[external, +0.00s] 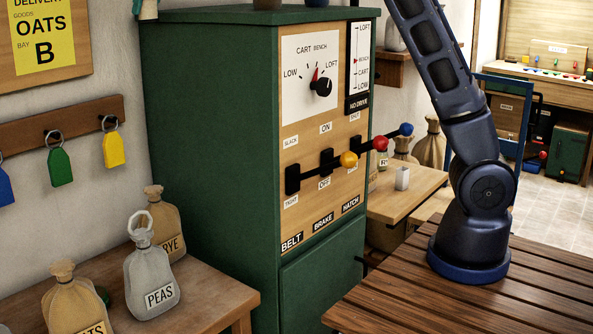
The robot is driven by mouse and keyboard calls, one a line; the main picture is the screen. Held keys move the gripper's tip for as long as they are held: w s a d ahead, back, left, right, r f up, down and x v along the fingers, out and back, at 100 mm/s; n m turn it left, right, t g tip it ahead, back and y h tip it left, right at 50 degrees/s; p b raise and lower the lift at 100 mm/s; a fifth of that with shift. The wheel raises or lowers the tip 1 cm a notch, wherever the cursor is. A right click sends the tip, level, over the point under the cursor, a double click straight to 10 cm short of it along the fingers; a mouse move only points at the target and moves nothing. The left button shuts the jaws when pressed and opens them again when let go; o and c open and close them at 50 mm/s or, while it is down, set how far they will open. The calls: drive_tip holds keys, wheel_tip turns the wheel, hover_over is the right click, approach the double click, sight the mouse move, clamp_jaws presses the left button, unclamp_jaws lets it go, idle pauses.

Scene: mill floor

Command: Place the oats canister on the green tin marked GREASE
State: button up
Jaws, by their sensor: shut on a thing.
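My arm rises from its dark blue base on the slatted wooden table and leaves the picture at the top; my gripper is out of view. I see no oats canister and no tin that I can read as GREASE. A small green thing (103,294) shows behind the sacks at lower left, mostly hidden, and I cannot tell what it is. A tan sack (72,296) at lower left has a label ending in "ATS"; it is a sack, not a canister.
A grey PEAS sack (150,270) and a RYE sack (163,222) stand on the left bench (215,304). A tall green cabinet (205,150) has levers jutting right, with yellow, red and blue knobs. The slatted table (440,310) is clear in front of my base.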

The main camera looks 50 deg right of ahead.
drive_tip(key=s+a+f+m, duration=0.1)
drive_tip(key=s+a+f, duration=0.1)
drive_tip(key=a+f, duration=1)
drive_tip(key=s+a+f+h, duration=0.1)
drive_tip(key=s+a+f, duration=0.1)
drive_tip(key=a+f, duration=0.95)
drive_tip(key=s+a+f+m, duration=0.1)
drive_tip(key=s+a+f, duration=0.4)
drive_tip(key=f, duration=1.8)
drive_tip(key=w+a+f, duration=0.1)
drive_tip(key=f, duration=0.6)
drive_tip(key=w+f, duration=0.1)
drive_tip(key=f, duration=0.6)
drive_tip(key=shift+w+a+f, duration=0.1)
drive_tip(key=shift+w+a, duration=0.1)
drive_tip(key=shift+a, duration=0.15)
drive_tip(key=o, duration=0.7)
drive_tip(key=shift+f, duration=0.15)
drive_tip(key=o, duration=0.4)
drive_tip(key=shift+v, duration=6.15)
